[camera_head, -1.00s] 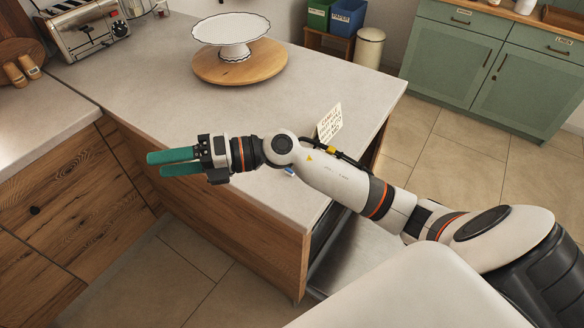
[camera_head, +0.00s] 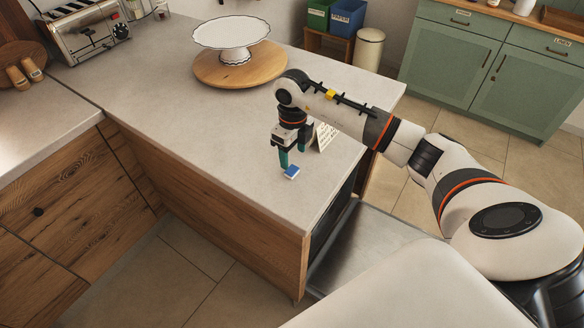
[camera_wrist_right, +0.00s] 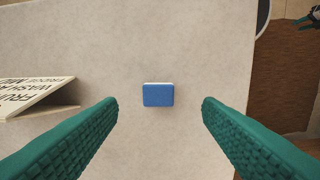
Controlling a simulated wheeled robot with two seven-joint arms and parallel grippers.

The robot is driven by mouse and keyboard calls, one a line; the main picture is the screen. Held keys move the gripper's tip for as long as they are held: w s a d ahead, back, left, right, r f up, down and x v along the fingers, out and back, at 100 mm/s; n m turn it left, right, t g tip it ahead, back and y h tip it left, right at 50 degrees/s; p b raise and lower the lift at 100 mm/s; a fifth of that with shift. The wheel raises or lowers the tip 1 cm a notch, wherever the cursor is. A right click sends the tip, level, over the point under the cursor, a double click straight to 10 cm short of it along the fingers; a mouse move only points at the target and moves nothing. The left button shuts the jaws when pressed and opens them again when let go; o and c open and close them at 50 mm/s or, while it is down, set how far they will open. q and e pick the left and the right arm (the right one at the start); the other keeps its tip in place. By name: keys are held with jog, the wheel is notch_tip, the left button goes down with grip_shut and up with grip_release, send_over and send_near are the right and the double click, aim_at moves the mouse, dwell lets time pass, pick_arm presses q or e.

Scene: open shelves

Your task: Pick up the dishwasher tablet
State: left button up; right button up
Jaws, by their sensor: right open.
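The dishwasher tablet (camera_head: 291,172) is a small blue and white block lying on the light stone counter near its front edge. In the right wrist view the tablet (camera_wrist_right: 158,95) sits midway between the green fingers, a little ahead of them. My right gripper (camera_head: 292,158) points down just above and behind the tablet. Its green fingers are open with nothing between them, and the right wrist view shows the gripper (camera_wrist_right: 160,112) wide apart. I cannot see my left gripper.
A folded card with writing (camera_head: 326,135) stands just right of the gripper; it shows at the left in the wrist view (camera_wrist_right: 35,95). A white cake stand (camera_head: 232,38) on a round wooden board (camera_head: 240,72) is farther back. The counter (camera_head: 200,140) to the left is clear.

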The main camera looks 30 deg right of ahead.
aim_at(292, 170)
jog(key=shift+f, duration=0.35)
jog(key=f+p, duration=0.1)
jog(key=f, duration=0.2)
jog(key=f+p, duration=0.1)
jog(key=f, duration=0.1)
jog(key=shift+w+p, duration=0.25)
jog(key=shift+p, duration=0.05)
jog(key=shift+f, duration=0.2)
jog(key=c, duration=1.1)
